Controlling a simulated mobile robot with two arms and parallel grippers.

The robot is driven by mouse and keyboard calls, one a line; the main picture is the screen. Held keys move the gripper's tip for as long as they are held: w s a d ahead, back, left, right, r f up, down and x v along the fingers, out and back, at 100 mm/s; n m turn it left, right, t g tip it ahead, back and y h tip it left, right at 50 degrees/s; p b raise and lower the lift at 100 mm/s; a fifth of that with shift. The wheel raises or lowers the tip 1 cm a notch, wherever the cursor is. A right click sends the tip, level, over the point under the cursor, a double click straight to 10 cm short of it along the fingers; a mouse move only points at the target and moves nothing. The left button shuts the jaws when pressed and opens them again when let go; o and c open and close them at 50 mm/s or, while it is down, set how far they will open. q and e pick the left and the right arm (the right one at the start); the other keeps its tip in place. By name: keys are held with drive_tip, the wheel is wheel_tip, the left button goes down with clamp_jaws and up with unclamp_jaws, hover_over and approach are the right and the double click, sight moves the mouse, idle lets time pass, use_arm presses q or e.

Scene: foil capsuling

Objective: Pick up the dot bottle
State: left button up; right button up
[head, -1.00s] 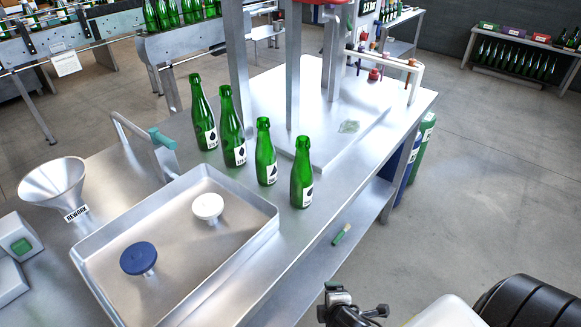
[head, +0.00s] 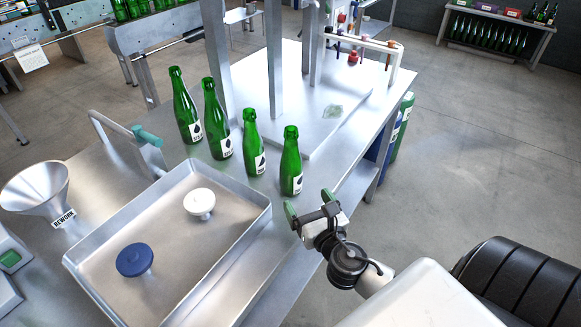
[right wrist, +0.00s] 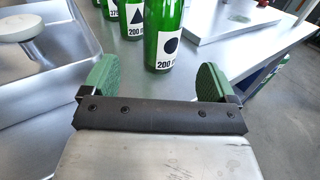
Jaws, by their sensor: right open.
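Several green glass bottles stand upright in a row on the steel bench. The dot bottle (head: 291,165) is the rightmost in the head view; its white label with a black dot reads clearly in the right wrist view (right wrist: 163,38). The triangle bottle (right wrist: 133,14) stands beside it. My right gripper (head: 309,204) is open and empty, just right of and nearer than the dot bottle. In the right wrist view its green-padded fingers (right wrist: 156,82) frame the bottle, which stands beyond the fingertips, apart from them. My left gripper is not in view.
A steel tray (head: 232,243) with a white-topped piece (head: 199,202) and a blue-topped piece (head: 134,260) lies left of my gripper. A funnel (head: 38,190) and a teal-handled lever (head: 147,136) stand further left. Metal uprights (head: 274,70) rise behind the bottles.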

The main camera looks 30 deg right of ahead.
sight(296, 180)
drive_tip(key=w, duration=0.3)
drive_tip(key=w+d+p, duration=0.1)
drive_tip(key=w, duration=0.2)
drive_tip(key=w+d+p, duration=0.1)
drive_tip(key=w, duration=0.2)
drive_tip(key=shift+w+r, duration=0.1)
drive_tip(key=shift+w, duration=0.65)
drive_tip(key=shift+s, duration=0.15)
drive_tip(key=shift+c, duration=1.2)
drive_tip(key=c, duration=0.7)
drive_tip(key=shift+d, duration=0.1)
drive_tip(key=shift+c, duration=1)
